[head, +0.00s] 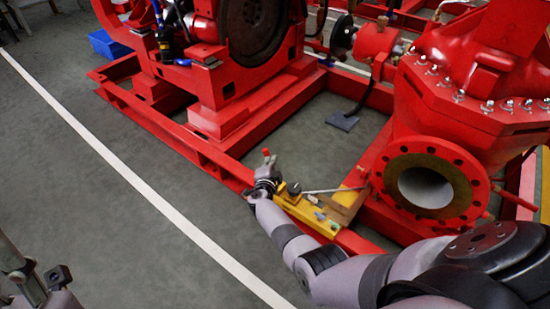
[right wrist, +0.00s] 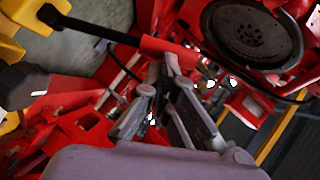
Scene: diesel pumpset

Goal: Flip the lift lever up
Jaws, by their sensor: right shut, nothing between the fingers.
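The lever shows in the right wrist view as a dark rod with a red grip (right wrist: 168,52). Its red end (head: 266,153) also shows in the head view, just above my right gripper. My right gripper (head: 268,172) is beside the yellow bracket; in the right wrist view its fingertips (right wrist: 172,72) are shut and empty, close to the red grip. Whether they touch it I cannot tell. The lever's base is partly hidden. Part of my left gripper (head: 45,285) shows at the lower left of the head view; its fingers are not clear.
A yellow bracket (head: 308,213) sits on the red base frame (head: 165,130), with a thin metal rod (head: 335,190) beside it. A red flanged pump (head: 430,185) stands on the right. A blue bin (head: 108,45) is at the far left. Grey floor is clear on the left.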

